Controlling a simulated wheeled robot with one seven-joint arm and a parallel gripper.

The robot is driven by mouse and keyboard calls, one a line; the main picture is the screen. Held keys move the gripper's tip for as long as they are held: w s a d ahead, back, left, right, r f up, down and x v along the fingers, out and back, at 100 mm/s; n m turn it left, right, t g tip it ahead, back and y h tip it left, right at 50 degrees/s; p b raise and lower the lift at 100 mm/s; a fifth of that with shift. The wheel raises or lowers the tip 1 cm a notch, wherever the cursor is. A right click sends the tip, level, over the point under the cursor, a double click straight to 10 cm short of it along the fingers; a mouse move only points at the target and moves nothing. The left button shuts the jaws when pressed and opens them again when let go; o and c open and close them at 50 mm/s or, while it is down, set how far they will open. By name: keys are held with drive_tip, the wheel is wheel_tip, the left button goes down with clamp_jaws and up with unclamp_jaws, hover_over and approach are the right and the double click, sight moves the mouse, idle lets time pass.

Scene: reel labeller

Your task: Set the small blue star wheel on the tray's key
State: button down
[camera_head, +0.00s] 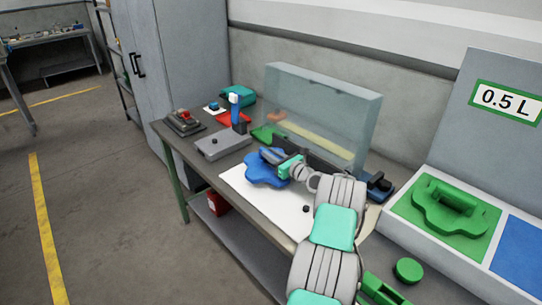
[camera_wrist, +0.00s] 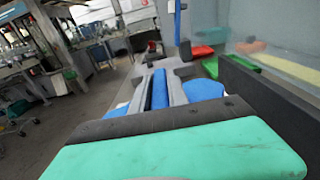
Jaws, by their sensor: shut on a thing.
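The blue star wheel (camera_head: 262,170) has a lobed plate and a raised grip bar. My gripper (camera_head: 276,158) is shut on it. In the wrist view, the blue bar (camera_wrist: 160,90) sits between the two grey fingers of my gripper (camera_wrist: 161,82), and part of the blue plate (camera_wrist: 204,89) shows at the right. The wheel is over the far end of a flat white tray or board (camera_head: 245,188) on the bench. I cannot tell whether it touches. A small dark knob (camera_head: 306,209) stands near the board's front right. I cannot make out a key with certainty.
A clear guard (camera_head: 325,110) stands along the bench back. A grey base (camera_head: 222,143) with a blue-and-white post (camera_head: 235,108) lies beyond the wheel. At right, a bin marked 0.5 L holds a green star wheel (camera_head: 440,208) beside a blue area (camera_head: 520,252).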

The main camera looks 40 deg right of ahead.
drive_tip(key=shift+f, duration=0.25)
drive_tip(key=shift+f, duration=0.1)
drive_tip(key=shift+f+b, duration=0.3)
drive_tip(key=shift+b, duration=0.1)
drive_tip(key=c, duration=1.3)
unclamp_jaws()
